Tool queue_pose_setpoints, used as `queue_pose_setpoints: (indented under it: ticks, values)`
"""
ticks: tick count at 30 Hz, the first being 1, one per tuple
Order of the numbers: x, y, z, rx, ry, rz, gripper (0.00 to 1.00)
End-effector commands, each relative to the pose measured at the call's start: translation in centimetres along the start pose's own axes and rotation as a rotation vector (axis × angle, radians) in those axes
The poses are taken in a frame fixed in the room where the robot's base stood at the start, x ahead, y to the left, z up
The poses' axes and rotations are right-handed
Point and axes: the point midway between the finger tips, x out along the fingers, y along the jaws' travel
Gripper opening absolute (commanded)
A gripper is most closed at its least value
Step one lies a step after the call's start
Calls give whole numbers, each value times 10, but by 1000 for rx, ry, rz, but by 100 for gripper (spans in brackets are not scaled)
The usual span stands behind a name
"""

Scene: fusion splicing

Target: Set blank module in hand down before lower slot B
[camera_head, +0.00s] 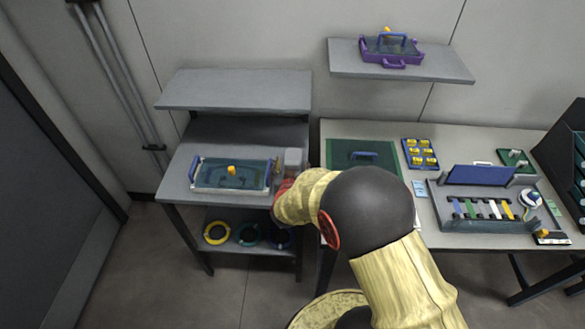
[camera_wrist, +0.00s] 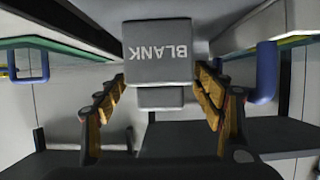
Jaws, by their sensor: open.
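The blank module (camera_wrist: 159,52) is a grey block lettered BLANK, which reads upside down in the wrist view. My gripper (camera_wrist: 160,88) is open, with one yellow-padded finger on each side of the module's near end. Narrow gaps seem to show beside it; I cannot tell whether a pad touches it. In the head view a grey block (camera_head: 293,157), apparently this module, is at the right end of the left bench, just beyond my red wrist. My fingers are mostly hidden there. Lower slot B cannot be made out in either view.
A clear-topped case (camera_head: 233,174) with blue handles lies on the left bench (camera_head: 180,160), close left of my wrist. A raised shelf (camera_head: 235,90) stands behind. Coloured rings (camera_head: 216,232) lie below. The right bench holds a green mat (camera_head: 345,150) and a splicing tray (camera_head: 480,208).

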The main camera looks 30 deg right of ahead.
Motion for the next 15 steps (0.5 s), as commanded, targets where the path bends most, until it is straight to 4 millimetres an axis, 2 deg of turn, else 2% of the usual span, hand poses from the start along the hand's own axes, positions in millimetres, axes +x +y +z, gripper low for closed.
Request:
queue_pose_setpoints:
  ticks: [15]
  values:
    - [0,0,0,0,0,0,40]
